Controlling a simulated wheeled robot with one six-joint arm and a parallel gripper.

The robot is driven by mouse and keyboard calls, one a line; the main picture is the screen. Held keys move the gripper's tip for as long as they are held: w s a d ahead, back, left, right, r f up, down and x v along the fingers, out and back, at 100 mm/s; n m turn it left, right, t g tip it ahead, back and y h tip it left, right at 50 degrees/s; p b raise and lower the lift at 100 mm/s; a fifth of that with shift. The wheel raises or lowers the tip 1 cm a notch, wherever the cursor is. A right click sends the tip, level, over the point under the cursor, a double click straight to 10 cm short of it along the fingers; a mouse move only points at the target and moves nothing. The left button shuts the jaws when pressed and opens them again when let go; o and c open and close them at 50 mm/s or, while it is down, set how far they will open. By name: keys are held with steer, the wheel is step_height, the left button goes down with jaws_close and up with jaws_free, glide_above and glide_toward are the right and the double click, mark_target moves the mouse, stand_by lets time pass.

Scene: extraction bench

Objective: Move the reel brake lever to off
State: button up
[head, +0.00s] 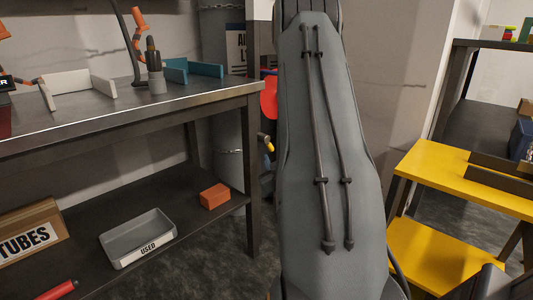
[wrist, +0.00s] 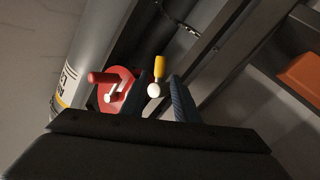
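The reel brake lever (wrist: 160,68) has a yellow grip and a white ball end, and points up in the wrist view. In the head view its yellow tip (head: 270,147) shows just left of my arm. The red reel (wrist: 116,88) with a red crank handle is left of the lever; part of it shows in the head view (head: 268,98). My gripper (wrist: 160,80) is open, with its two dark fingers either side of the lever in the picture. I cannot tell whether the lever is between them in depth or beyond.
A grey cylinder (wrist: 108,35) with a label stands beside the reel. A dark workbench (head: 120,112) is on the left, with a grey tray (head: 138,240) and an orange brick (head: 214,196) on its lower shelf. A yellow stand (head: 465,180) is on the right.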

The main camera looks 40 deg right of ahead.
mark_target(270, 148)
steer(key=b+x, duration=0.2)
steer(key=x, duration=0.5)
steer(key=shift+w, duration=0.1)
jaws_close()
steer(key=shift+r+p, duration=0.15)
steer(key=shift+p, duration=0.6)
steer(key=a+m+g+y+p, duration=0.1)
steer(key=m+p, duration=0.1)
steer(key=p, duration=0.2)
steer(key=shift+p, duration=0.4)
steer(key=shift+a+m+g+y+p, duration=0.6)
steer(key=shift+m+g+y+p, duration=0.5)
steer(key=shift+p, duration=1.85)
steer(key=shift+f, duration=0.2)
